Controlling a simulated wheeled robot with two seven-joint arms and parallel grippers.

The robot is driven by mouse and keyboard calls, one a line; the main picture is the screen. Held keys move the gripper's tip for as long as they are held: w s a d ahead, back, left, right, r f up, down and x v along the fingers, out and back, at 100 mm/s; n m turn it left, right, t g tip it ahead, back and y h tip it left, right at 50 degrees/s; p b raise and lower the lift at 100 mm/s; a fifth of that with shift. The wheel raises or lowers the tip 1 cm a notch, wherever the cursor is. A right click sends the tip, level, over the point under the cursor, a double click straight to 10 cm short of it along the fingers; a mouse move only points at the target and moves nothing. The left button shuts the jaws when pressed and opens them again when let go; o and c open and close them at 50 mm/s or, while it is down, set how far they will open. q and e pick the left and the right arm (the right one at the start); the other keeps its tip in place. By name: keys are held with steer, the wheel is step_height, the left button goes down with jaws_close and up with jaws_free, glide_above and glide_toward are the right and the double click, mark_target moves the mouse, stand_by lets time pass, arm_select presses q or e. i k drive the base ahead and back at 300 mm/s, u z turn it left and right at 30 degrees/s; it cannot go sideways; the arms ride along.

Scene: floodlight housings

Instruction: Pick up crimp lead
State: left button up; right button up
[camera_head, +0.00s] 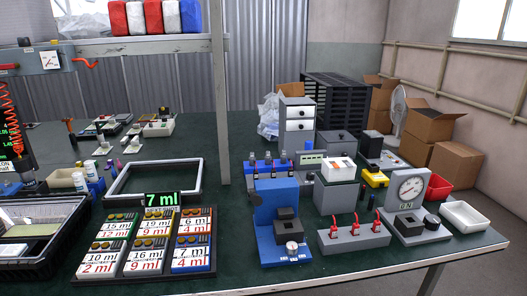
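Neither of my grippers shows in the head view. I cannot tell for sure which object is the crimp lead. Three small red pieces with upright stems (354,230) stand in a row on a grey block near the table's front right. A blue press-like fixture (272,212) with a dark block in it stands left of them. A grey stand with a round dial gauge (411,188) is to their right.
White-and-red labelled boxes (147,239) and a grey frame (152,181) are left of centre. A black crate (40,243) is far left. A red bin (437,187) and white bin (464,217) sit right. A post (220,110) rises behind.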

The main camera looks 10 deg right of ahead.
mark_target(355, 231)
steer(key=z, duration=1.15)
steer(key=k, duration=0.2)
steer(key=u, duration=0.05)
